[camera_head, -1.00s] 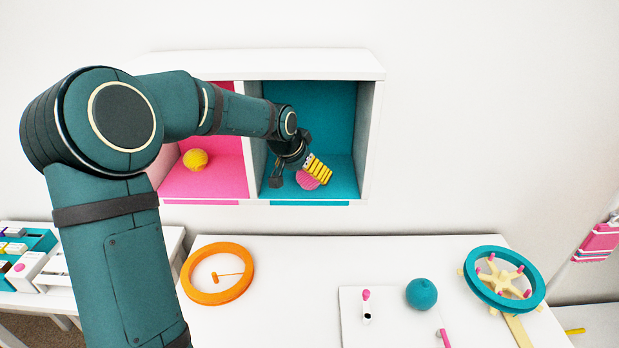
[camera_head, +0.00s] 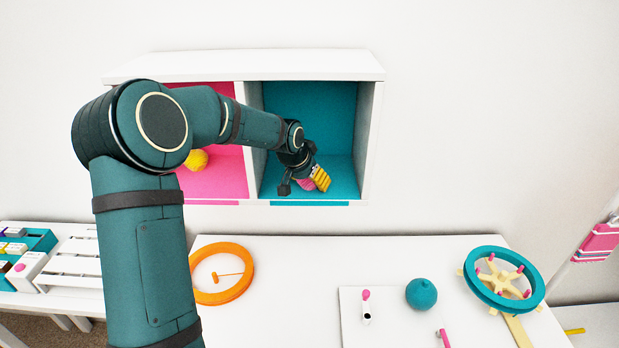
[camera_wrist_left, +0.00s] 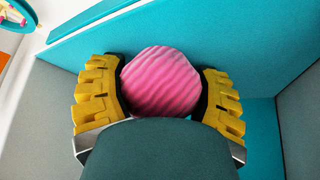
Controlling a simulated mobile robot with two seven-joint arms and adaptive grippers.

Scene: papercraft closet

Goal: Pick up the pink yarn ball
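The pink yarn ball (camera_wrist_left: 162,82) is a ridged pink ball in the teal right compartment (camera_head: 343,176) of the wall shelf. In the wrist view it sits between the yellow-padded fingers of my left gripper (camera_wrist_left: 162,92), with the dark inner faces against both its sides. In the head view my left gripper (camera_head: 303,184) is low in that compartment, and only a small part of the ball (camera_head: 306,185) shows between the fingers. Whether the ball rests on the compartment floor cannot be told. My right gripper is not in view.
A yellow ball (camera_head: 197,160) sits in the pink left compartment, partly behind my arm. The divider (camera_head: 255,100) and right wall (camera_head: 369,130) flank the teal compartment. Below, a white table (camera_head: 300,260) holds an orange ring (camera_head: 240,290), a teal ball (camera_head: 421,294) and a teal wheel (camera_head: 475,290).

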